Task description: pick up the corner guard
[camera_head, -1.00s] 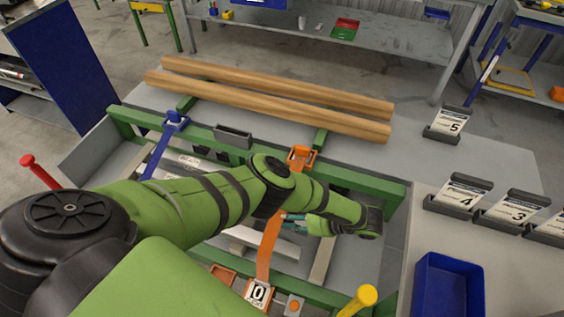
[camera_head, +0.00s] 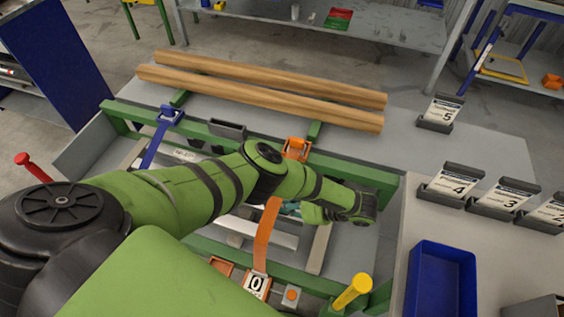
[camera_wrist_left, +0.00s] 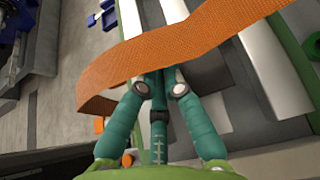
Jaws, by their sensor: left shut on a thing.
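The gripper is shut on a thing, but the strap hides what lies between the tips. Pale strips (camera_wrist_left: 268,65) lie below and beside the fingers. I cannot single out the corner guard in either view. My right gripper is not in view.
The strap runs near an orange clamp (camera_head: 297,147) on the green frame (camera_head: 360,178). Two wooden beams (camera_head: 265,98) lie behind it.

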